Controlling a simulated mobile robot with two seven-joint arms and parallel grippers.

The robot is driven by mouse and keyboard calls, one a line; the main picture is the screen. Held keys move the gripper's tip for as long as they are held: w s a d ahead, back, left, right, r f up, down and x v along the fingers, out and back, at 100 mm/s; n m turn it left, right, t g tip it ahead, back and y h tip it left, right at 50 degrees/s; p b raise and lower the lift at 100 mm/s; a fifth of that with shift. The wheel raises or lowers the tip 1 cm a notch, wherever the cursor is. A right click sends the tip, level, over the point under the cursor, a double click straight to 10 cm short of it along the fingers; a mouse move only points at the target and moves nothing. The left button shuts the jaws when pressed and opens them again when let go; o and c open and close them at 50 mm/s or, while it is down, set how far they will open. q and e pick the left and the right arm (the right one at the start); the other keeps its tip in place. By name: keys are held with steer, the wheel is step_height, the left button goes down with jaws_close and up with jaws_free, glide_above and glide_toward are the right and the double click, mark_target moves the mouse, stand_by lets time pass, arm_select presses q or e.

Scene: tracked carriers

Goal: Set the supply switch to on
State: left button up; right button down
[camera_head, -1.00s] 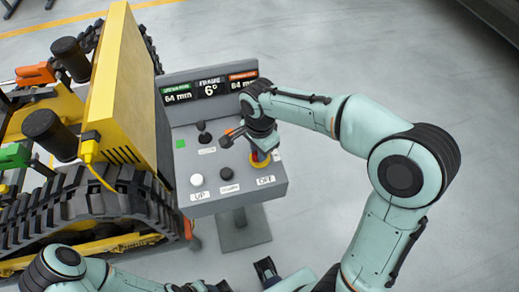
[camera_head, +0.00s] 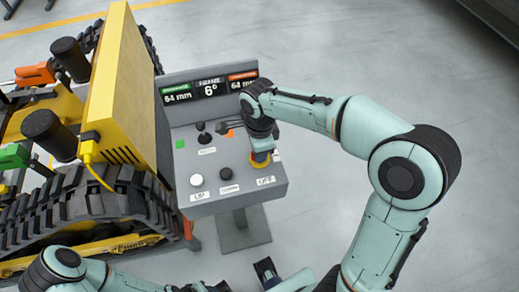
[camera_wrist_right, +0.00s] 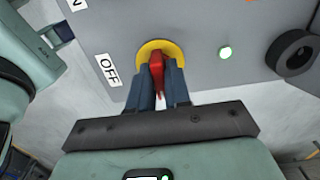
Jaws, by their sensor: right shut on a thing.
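The supply switch is a red handle (camera_wrist_right: 157,72) on a round yellow base (camera_wrist_right: 172,50), set in a grey control panel. In the head view its yellow base (camera_head: 257,164) shows just under my right gripper (camera_head: 262,156), at the panel's right side. In the right wrist view the blue fingers of my right gripper (camera_wrist_right: 160,88) are shut on the red handle, one on each side. An OFF label (camera_wrist_right: 108,70) is beside the base; another label (camera_wrist_right: 75,4) is cut off, with only an N showing. My left arm shows at the lower left; its fingers are not clear.
The panel (camera_head: 200,150) also carries a white knob (camera_head: 197,180), black knobs, a lit lamp (camera_wrist_right: 225,53) and a display (camera_head: 209,87) reading 64 mm, 6°, 64 mm. A yellow tracked carrier (camera_head: 115,85) stands close on the left. Floor right of the panel is clear.

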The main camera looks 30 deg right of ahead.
steer(key=c, duration=1.2)
jaws_free()
steer(key=shift+o, duration=0.2)
steer(key=shift+r, duration=0.1)
step_height(320, 180, up, 13)
steer(key=p, duration=0.2)
steer(key=shift+r, duration=0.15)
